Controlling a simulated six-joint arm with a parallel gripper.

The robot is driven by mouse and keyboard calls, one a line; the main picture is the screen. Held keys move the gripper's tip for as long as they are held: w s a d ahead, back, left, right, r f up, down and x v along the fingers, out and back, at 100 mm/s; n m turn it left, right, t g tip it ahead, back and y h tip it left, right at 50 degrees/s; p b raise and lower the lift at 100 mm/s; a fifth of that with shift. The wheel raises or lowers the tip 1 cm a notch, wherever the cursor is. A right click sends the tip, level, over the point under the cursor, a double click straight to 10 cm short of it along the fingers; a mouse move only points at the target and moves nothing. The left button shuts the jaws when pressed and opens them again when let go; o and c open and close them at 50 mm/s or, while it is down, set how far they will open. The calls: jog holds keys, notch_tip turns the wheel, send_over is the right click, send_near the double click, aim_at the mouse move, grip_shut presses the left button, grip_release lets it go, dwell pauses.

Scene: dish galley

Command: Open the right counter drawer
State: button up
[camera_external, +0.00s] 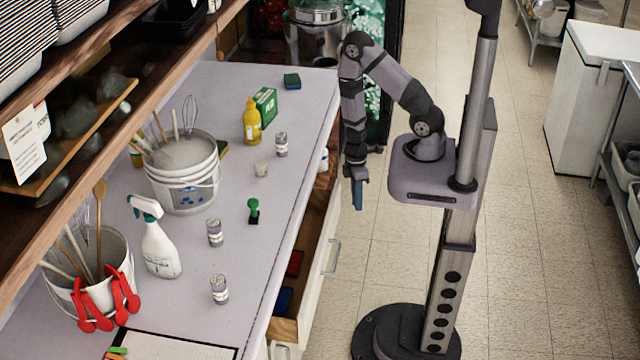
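A counter drawer with a pale front (319,273) and a metal bar handle (333,257) stands pulled out from the counter's right side. Its wooden inside shows a red item (294,262) and a blue item (284,299). A second handle (281,349) shows at the bottom edge, mostly cut off. My gripper (358,201) points down with blue fingertips. It is just beyond the drawer front, above and to the right of the handle, and appears apart from it. The fingers overlap in this view, so their opening is unclear.
The counter (235,265) holds a white bucket (184,180), a spray bottle (159,247), several cans, a yellow bottle (252,120) and a green box (265,105). A shelf (150,70) overhangs its left side. The tiled floor (530,240) to the right is clear.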

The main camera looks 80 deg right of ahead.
jog(key=s+a+f+m+y+b, duration=0.1)
jog(key=a+f+y+b, duration=0.1)
jog(key=a, duration=0.2)
jog(key=m+t+y+b, duration=0.6)
jog(key=m+y, duration=0.5)
jog(key=m, duration=0.3)
send_near(337, 254)
jog(key=f+x, duration=0.1)
jog(key=x, duration=0.2)
jog(key=shift+r+p, duration=0.2)
jog(key=shift+p, duration=0.1)
jog(key=shift+w, duration=0.1)
jog(key=shift+p+x, duration=0.9)
jog(key=shift+x, duration=2.6)
